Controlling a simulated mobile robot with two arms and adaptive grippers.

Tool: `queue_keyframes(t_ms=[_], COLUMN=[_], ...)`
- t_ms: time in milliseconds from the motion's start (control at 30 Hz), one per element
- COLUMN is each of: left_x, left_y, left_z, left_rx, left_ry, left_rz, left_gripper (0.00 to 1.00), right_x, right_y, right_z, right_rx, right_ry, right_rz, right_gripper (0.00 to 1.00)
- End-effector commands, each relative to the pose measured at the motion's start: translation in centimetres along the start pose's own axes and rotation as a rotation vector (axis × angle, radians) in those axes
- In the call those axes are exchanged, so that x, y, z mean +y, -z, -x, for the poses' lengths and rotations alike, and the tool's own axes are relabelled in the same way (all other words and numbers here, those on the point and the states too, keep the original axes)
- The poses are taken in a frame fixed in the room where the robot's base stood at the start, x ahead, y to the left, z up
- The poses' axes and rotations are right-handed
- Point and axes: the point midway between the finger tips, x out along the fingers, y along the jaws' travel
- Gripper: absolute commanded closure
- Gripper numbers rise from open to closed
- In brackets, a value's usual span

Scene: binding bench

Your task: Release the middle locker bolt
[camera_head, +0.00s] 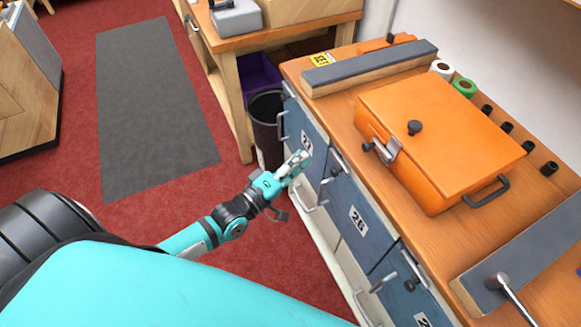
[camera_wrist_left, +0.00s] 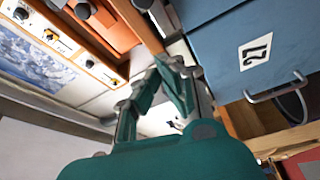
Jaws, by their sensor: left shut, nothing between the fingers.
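The middle of the three blue locker doors I see is number 26 (camera_head: 358,222). A dark-knobbed bolt (camera_head: 335,171) sits near its upper left corner, and I cannot tell its exact position in its catch. My left gripper (camera_head: 298,161) is shut and empty, in front of locker door 27 (camera_head: 311,134), to the left of that bolt and apart from it. In the left wrist view the gripper's closed fingers (camera_wrist_left: 172,78) show beside door 27 (camera_wrist_left: 256,50). The middle bolt cannot be made out clearly there. My right gripper is not in view.
An orange metal box (camera_head: 440,130) with a latch and a dark knob sits on the wooden bench top (camera_head: 335,105). A third locker door (camera_head: 405,295) is at the bottom. Pull handles stick out from the doors. A black bin (camera_head: 267,125) stands behind my gripper. Red floor lies open to the left.

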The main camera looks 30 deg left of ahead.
Motion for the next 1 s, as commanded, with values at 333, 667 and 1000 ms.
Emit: queue_keyframes(t_ms=[333, 667, 1000], left_x=[0.1, 0.0, 0.4], left_y=[-2.1, -3.8, -4.7], left_z=[-3.8, -3.1, -2.8], left_rx=[-0.001, -0.001, -0.001], left_ry=[0.004, 0.001, 0.001], left_rz=[0.003, -0.001, 0.001], left_gripper=[1.0, 1.0, 1.0], right_x=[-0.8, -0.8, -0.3], right_y=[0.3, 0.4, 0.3], right_z=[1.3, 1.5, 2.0], right_rx=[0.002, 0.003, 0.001], right_ry=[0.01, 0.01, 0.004], right_rz=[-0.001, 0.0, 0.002], right_gripper=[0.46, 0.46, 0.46])
